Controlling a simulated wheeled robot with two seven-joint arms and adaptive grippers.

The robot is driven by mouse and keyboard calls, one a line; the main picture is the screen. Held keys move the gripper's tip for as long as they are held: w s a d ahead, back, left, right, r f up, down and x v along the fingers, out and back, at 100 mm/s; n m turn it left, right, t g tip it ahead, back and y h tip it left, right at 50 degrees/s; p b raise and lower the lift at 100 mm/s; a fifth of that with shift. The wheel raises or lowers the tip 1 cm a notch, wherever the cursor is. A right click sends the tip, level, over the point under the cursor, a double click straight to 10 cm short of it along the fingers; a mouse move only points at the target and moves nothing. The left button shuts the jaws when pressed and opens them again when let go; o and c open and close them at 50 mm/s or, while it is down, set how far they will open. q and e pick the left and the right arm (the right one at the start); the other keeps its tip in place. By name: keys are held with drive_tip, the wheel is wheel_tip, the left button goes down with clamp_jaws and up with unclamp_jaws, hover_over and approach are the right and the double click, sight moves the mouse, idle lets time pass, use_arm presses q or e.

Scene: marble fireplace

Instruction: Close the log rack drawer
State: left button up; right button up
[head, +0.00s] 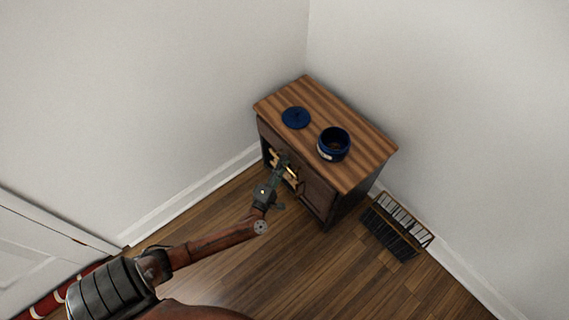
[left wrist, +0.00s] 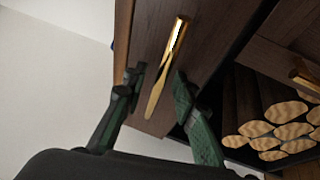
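The log rack (head: 318,188) is a small wooden cabinet in the room's corner. My left gripper (head: 280,165) is at its front, by gold handles (head: 291,174). In the left wrist view, my left gripper (left wrist: 158,86) has its two dark green fingers apart. A gold bar handle (left wrist: 165,70) on a brown wooden front panel (left wrist: 212,35) shows between them. I cannot tell whether the fingers touch it. Beside that panel, a dark opening shows stacked cut logs (left wrist: 275,130), with a second gold handle (left wrist: 305,82) at right. My right gripper is not in view.
A blue lid (head: 296,118) and an open blue pot (head: 333,144) sit on the cabinet top. A black slatted rack (head: 397,226) lies on the floor to its right. White walls meet behind the cabinet. The wooden floor in front is clear.

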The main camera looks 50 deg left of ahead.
use_arm(q)
drive_tip(key=shift+c, duration=0.2)
clamp_jaws()
idle(0.5)
